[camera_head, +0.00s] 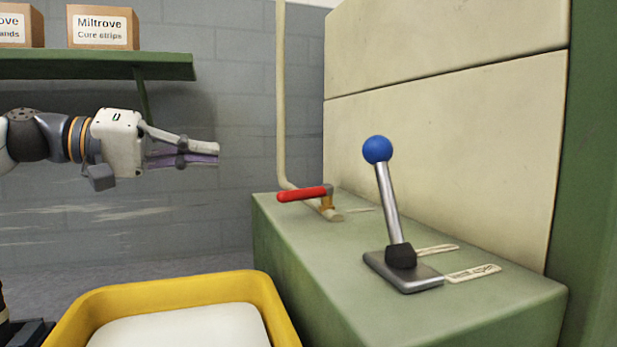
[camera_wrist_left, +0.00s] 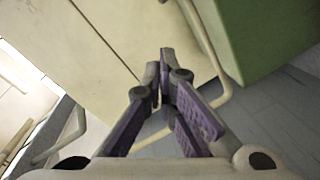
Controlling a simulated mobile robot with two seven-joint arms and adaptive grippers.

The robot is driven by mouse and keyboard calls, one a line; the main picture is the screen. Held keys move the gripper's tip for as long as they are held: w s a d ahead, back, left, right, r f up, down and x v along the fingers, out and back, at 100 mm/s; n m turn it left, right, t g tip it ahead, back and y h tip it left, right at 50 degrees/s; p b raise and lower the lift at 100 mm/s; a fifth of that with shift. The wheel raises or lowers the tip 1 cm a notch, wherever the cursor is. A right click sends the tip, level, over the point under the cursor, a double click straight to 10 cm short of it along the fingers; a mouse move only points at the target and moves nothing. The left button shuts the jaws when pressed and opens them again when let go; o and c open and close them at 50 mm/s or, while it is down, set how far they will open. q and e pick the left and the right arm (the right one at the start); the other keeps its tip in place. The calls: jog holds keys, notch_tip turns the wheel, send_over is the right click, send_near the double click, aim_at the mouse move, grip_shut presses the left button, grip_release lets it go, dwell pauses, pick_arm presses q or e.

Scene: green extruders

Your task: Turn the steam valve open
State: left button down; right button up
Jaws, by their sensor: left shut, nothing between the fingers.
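The steam valve has a red lever handle (camera_head: 305,194) and a brass-coloured body on a cream pipe (camera_head: 282,100). It sits at the back left of a green machine top (camera_head: 335,265). The handle points left, across the pipe's run along the top. My left gripper (camera_head: 218,154) is shut and empty, up and to the left of the handle, apart from it. In the left wrist view its fingertips (camera_wrist_left: 165,75) are together; a pipe (camera_wrist_left: 215,65) runs beyond them, and I cannot make out the red handle there. My right gripper is not in view.
A blue-knobbed lever (camera_head: 388,200) stands on a metal plate at the right of the machine top, before a cream panel (camera_head: 440,130). A yellow bin (camera_head: 190,290) with white contents is below. A green shelf (camera_head: 100,66) holds boxes (camera_head: 103,27) at upper left.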

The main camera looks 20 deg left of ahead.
aim_at(305, 194)
pick_arm(q)
jog(key=x, duration=0.9)
jog(key=shift+w+d+f, duration=0.15)
jog(key=shift+d, duration=0.2)
jog(key=shift+s+d+f, duration=1.05)
jog(key=shift+d, duration=0.2)
